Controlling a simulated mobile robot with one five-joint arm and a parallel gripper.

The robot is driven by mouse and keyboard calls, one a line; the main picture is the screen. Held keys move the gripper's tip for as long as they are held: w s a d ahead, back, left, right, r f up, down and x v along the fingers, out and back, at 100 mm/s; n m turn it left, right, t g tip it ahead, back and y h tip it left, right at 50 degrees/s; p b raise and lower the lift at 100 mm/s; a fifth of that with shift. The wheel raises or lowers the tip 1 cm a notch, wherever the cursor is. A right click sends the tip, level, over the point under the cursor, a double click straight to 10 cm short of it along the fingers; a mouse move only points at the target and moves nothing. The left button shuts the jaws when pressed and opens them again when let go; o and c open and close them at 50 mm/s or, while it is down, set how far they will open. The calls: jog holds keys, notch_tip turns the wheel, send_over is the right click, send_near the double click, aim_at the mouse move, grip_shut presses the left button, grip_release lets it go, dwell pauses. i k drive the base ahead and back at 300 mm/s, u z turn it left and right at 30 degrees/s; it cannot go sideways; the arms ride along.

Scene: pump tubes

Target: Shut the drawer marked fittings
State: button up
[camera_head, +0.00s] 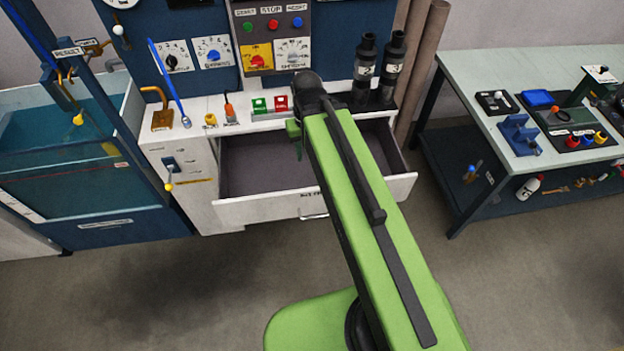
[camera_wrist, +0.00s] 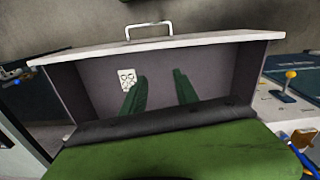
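The drawer (camera_head: 255,208) under the white bench is pulled open, its white front standing well out from the cabinet. Its label is partly hidden by my arm, so I cannot read it fully. The metal handle (camera_head: 313,216) is on the front's outer face. In the wrist view the open drawer (camera_wrist: 215,80) fills the middle, with its handle (camera_wrist: 149,27) at the top. A white card with dark rings (camera_wrist: 126,80) shows inside. My gripper (camera_wrist: 160,83) is open and empty, its two green fingers apart over the drawer's interior. In the head view my arm mostly hides it.
The white bench top (camera_head: 205,130) carries a green and a red block, small tools and dark pump tubes (camera_head: 365,62). A water tank (camera_head: 85,150) stands left. A side table (camera_head: 540,70) with parts stands right. The floor in front of the drawer is clear apart from my body.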

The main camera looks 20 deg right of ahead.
aim_at(263, 178)
jog(key=i, duration=0.45)
jog(key=z, duration=1.4)
jog(key=k, duration=2.1)
jog(key=u, duration=1.2)
jog(key=i, duration=1)
jog(key=u, duration=0.1)
